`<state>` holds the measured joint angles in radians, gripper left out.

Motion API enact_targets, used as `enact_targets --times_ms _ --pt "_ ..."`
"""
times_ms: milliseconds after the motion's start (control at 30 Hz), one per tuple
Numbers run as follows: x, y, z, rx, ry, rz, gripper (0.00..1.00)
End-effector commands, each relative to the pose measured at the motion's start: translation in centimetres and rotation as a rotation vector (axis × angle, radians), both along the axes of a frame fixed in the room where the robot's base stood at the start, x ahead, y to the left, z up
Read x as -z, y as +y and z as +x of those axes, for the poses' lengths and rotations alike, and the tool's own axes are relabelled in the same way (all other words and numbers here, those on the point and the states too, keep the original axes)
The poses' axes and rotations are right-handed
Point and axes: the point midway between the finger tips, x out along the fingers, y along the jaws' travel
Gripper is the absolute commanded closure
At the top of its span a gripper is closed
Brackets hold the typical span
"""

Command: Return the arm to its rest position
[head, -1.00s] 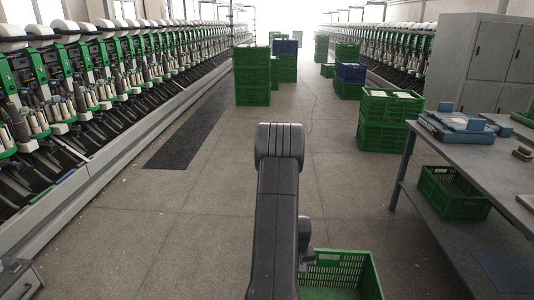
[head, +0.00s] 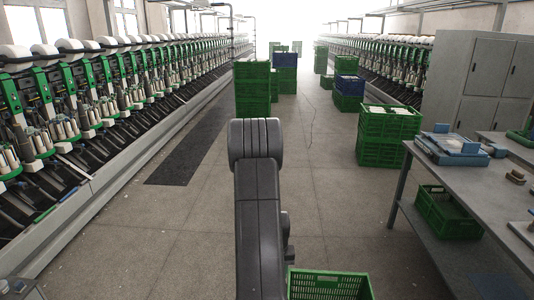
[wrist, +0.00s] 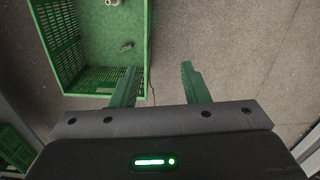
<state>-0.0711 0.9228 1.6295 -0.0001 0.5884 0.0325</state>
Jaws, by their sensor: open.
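My arm (head: 257,205) stands upright in the middle of the head view, its upper joint at the top. My gripper (wrist: 160,80) shows only in the wrist view. Its two green fingers are apart with bare floor between them, so it is open and empty. A green crate (wrist: 148,30) lies beyond the left finger in the wrist view. A small pale object (wrist: 111,3) and a smaller piece lie inside it. A green crate (head: 330,273) also shows at the bottom edge of the head view, partly cut off.
Winding machines (head: 100,95) line the left. Stacked green crates (head: 253,90) stand ahead, more crates (head: 388,145) at right. A grey table (head: 480,185) with blue equipment (head: 452,148) and a crate (head: 447,210) below is on the right. The aisle floor (head: 200,235) is open.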

Motion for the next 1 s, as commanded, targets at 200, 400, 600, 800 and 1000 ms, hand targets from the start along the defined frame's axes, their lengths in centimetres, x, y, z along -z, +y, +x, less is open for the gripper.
enact_targets --times_ms 200,400,600,800,1000 --pt "-3.8 1.5 -0.2 0.015 0.000 0.000 0.59" --pt "-5.6 2.4 -0.4 0.028 0.001 0.000 0.59" --pt "-6.2 2.8 -0.5 0.034 0.001 0.000 0.59" --pt "-6.2 2.8 -0.5 0.035 0.001 0.000 0.59" --pt "-6.2 2.8 -0.6 0.034 0.002 0.000 0.59"
